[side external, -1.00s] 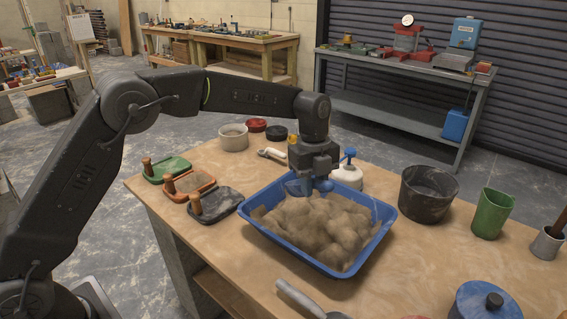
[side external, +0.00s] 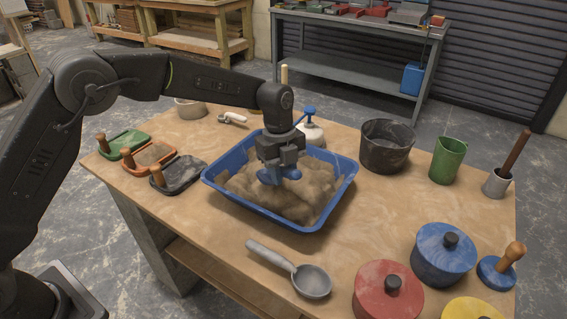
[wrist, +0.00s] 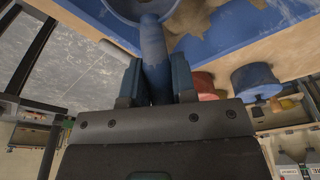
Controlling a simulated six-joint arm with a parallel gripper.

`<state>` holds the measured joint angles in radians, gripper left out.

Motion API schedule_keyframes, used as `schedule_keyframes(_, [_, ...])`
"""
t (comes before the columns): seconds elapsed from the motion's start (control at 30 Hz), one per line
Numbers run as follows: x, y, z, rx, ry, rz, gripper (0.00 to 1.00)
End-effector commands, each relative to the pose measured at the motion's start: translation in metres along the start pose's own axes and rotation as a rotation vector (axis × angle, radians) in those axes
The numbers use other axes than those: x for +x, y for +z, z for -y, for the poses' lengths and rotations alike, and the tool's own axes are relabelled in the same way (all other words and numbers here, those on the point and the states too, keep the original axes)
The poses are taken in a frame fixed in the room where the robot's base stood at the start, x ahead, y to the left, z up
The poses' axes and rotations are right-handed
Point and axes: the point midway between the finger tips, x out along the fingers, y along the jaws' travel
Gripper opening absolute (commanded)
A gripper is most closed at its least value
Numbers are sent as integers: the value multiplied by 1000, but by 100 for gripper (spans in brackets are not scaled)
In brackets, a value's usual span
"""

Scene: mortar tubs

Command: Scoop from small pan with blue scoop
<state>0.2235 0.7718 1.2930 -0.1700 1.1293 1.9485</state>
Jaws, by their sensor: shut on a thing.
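My gripper (side external: 279,160) is shut on the handle of a blue scoop (side external: 269,178). In the wrist view the scoop's blue handle (wrist: 153,60) runs between my two fingers, with part of its round bowl at the top edge. The scoop is low over the sandy brown mortar (side external: 300,206) in a blue rectangular pan (side external: 344,186). The bowl's lower edge seems to meet the mortar; my gripper hides part of it, so I cannot tell how deep it sits or whether it holds any.
Green, orange and black trays (side external: 178,173) with wooden handles stand left of the pan. A black bucket (side external: 386,147) and green cup (side external: 447,160) stand right. A grey metal scoop (side external: 300,276) lies in front, near red (side external: 387,291) and blue (side external: 443,255) lidded pots.

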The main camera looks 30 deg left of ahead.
Motion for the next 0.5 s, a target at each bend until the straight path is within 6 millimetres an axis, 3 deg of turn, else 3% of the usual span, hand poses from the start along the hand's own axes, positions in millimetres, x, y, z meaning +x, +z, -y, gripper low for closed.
schedule_keyframes(0.5, [46, 20, 0, -2, 1, 52, 0])
